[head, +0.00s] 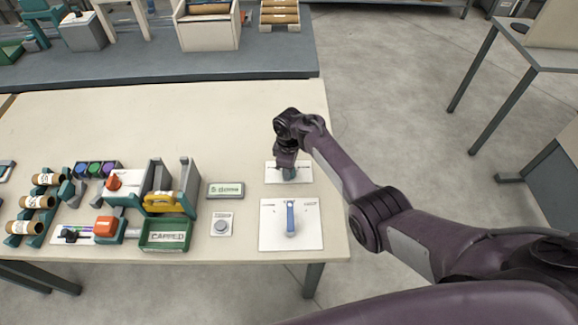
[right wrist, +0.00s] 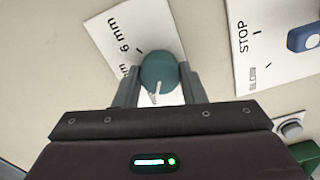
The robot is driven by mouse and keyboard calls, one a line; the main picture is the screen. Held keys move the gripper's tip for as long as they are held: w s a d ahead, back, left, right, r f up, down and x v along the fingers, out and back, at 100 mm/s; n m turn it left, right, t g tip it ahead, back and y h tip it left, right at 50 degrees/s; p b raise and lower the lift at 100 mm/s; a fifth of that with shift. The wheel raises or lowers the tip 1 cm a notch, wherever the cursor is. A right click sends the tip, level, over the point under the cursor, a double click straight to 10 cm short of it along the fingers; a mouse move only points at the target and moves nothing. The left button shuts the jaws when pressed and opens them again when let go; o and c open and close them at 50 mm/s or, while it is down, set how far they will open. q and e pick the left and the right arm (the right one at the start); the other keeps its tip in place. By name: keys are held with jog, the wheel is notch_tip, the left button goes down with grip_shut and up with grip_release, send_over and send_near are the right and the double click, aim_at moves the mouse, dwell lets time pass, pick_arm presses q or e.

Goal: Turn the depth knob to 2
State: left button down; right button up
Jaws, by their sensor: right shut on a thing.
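The depth knob is a round teal knob (right wrist: 159,72) with a white pointer line, on a white plate (right wrist: 120,45). In the right wrist view "6 mm" is readable on the plate, and part of another mark ending in "m" shows at the left. The pointer line faces down toward my gripper body; the mark it faces is hidden. My right gripper (right wrist: 158,88) is shut on the knob, a finger on each side. In the head view the right gripper (head: 287,168) reaches down onto the plate (head: 302,173) and covers much of the knob. My left gripper is not in view.
A white plate with a blue lever (head: 290,218) lies just in front of the knob plate; "STOP" shows on it in the wrist view. A grey button (head: 221,226), a small display (head: 226,190) and a green tray (head: 166,234) stand to the left. The table's back is clear.

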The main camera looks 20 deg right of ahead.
dwell(0.6)
jog(key=o, duration=1)
notch_tip(320, 180, up, 8)
jog(key=shift+f, duration=0.15)
